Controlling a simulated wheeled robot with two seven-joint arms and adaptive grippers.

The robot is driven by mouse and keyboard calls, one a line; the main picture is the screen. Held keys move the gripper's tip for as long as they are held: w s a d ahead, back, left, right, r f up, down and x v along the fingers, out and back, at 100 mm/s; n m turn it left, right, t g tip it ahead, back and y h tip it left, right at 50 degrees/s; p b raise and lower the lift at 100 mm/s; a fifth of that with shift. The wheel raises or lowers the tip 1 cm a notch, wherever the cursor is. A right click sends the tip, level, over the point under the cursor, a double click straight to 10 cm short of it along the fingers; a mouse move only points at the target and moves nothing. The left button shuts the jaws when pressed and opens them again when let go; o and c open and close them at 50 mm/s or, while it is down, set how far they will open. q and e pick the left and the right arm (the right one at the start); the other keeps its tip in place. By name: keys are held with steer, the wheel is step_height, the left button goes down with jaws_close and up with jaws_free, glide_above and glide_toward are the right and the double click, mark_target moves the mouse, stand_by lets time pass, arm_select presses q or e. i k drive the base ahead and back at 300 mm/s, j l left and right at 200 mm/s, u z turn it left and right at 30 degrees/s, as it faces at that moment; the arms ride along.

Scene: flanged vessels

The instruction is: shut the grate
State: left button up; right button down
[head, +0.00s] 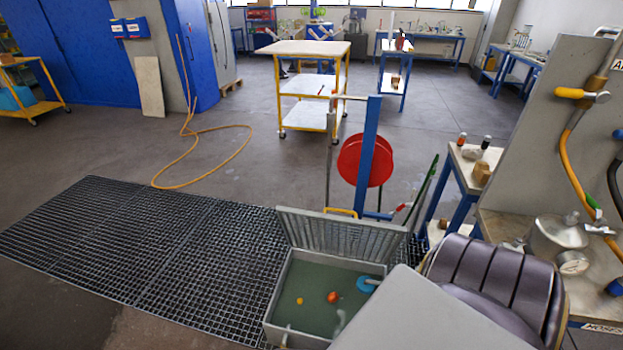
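The grate (345,236) is a grey slatted lid at the far edge of a grey open-topped box (278,292). It stands raised and tilted back, so the box is open. A yellow handle (341,212) shows at its top edge. Inside the box is murky green liquid with a small orange ball (299,301), a red-orange object (333,297) and a blue round piece (366,284) near the right wall. The box's right front part is hidden behind a grey surface. Neither of my grippers is in view.
Metal floor grating (150,245) lies left of the box. A blue post (368,150) with a red reel (364,160) stands behind the grate. A yellow hose (205,165) lies on the otherwise open floor at the left.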

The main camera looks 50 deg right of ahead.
mark_target(319, 247)
steer(key=j+u, duration=0.2)
steer(key=u, duration=0.2)
steer(key=i+j+u, duration=0.15)
steer(key=u, duration=0.25)
steer(key=i+j+u, duration=0.15)
steer(key=i+u, duration=0.15)
steer(key=i+z, duration=0.2)
steer(key=i, duration=0.2)
steer(key=i+j+z, duration=0.15)
steer(key=i, duration=0.25)
steer(key=i+z, duration=1.95)
steer(key=i+j+z, duration=0.1)
steer(key=i+z, duration=0.6)
steer(key=z, duration=0.15)
steer(key=i+z, duration=0.5)
steer(key=z, duration=0.3)
steer(key=i+j+z, duration=0.1)
steer(key=z, duration=0.35)
